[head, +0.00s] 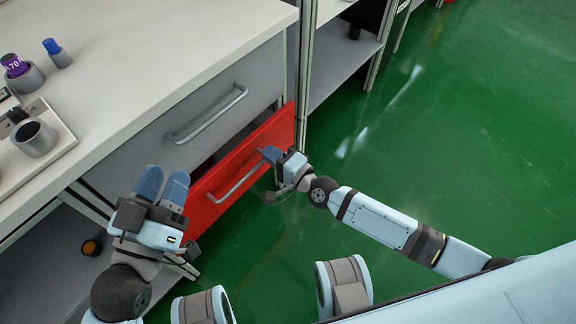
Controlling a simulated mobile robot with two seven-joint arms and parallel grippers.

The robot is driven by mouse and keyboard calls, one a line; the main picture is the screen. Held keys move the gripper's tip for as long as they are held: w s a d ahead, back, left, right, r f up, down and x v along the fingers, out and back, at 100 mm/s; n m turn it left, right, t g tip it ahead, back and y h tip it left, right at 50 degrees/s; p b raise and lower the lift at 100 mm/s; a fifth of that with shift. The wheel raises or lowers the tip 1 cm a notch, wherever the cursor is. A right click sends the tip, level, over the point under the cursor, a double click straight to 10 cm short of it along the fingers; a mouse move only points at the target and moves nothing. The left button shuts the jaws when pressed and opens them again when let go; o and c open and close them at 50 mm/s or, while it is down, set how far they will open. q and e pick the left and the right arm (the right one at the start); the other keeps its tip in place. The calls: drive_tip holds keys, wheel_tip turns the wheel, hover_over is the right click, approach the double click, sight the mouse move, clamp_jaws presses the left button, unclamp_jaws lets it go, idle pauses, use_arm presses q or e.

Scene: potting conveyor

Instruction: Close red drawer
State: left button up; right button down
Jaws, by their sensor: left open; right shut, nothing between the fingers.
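The red drawer (240,158) is below a grey drawer in the white-topped bench. It stands partly pulled out, with a dark gap behind the top of its front. Its metal bar handle (243,183) runs along the front. My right gripper (268,153) is shut and empty, at the right part of the red front, close to the handle's right end. I cannot tell whether it touches the front. My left gripper (162,183) is open and empty, pointing up in front of the bench, left of the red drawer. It covers part of the grey drawer front.
The grey drawer (180,118) with its own handle is closed. On the worktop (140,40) are a tray (62,140) with a metal cup, and small bottles. A shelf unit (345,50) stands right of the bench. The green floor at right is clear.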

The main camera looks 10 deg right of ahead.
sight(253, 140)
drive_tip(key=x, duration=0.2)
drive_tip(key=shift+w+a, duration=0.2)
drive_tip(key=shift+w, duration=0.1)
use_arm(q)
drive_tip(key=shift+f, duration=0.4)
use_arm(e)
drive_tip(key=shift+w+a, duration=0.35)
drive_tip(key=shift+w, duration=0.15)
drive_tip(key=b+x, duration=0.1)
drive_tip(key=x, duration=0.3)
drive_tip(key=shift+w+a, duration=0.15)
drive_tip(key=shift+w, duration=0.1)
drive_tip(key=shift+r, duration=0.2)
use_arm(q)
drive_tip(key=shift+d+f+g, duration=0.2)
drive_tip(key=shift+f+g, duration=0.2)
drive_tip(key=shift+f, duration=0.15)
use_arm(e)
drive_tip(key=shift+r, duration=0.1)
